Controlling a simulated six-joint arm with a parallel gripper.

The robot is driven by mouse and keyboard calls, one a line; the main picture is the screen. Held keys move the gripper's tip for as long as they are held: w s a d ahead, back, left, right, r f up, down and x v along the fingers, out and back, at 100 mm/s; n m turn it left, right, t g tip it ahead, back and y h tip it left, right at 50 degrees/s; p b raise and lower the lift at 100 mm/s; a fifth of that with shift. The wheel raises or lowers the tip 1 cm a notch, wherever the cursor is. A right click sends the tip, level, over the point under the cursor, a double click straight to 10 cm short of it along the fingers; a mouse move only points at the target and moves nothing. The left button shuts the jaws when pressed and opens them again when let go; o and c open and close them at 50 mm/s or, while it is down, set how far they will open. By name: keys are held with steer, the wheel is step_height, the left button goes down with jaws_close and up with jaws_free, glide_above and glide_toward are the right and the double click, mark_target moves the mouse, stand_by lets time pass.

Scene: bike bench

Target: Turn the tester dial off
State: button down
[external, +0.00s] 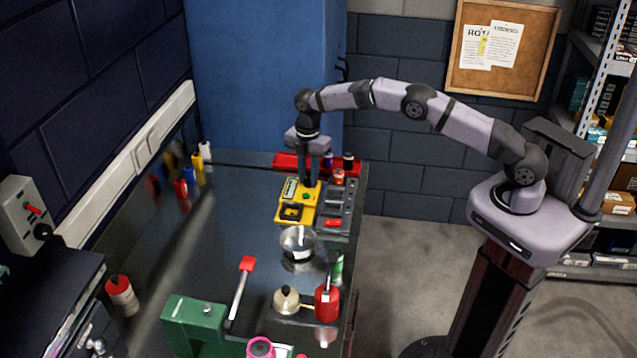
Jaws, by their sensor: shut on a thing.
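The yellow tester (282,213) sits at the back of the dark bench top. It has a small pale display (290,188) at its upper left, a green spot near its middle and a black part at the lower left. My gripper (309,183) points straight down onto the tester's upper right, with its fingers shut on the tester dial. The fingers hide the dial, so I cannot tell its setting.
A dark grey tray (348,200) with small parts lies right of the tester. A red tray (287,162) is behind it. The bench's left middle is clear.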

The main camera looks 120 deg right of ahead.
mark_target(308, 179)
steer(key=shift+d+r, duration=0.1)
stand_by(0.3)
steer(key=c, duration=1.5)
jaws_free()
steer(key=shift+c, duration=0.2)
steer(key=shift+r+b, duration=1.05)
steer(key=shift+r, duration=2.6)
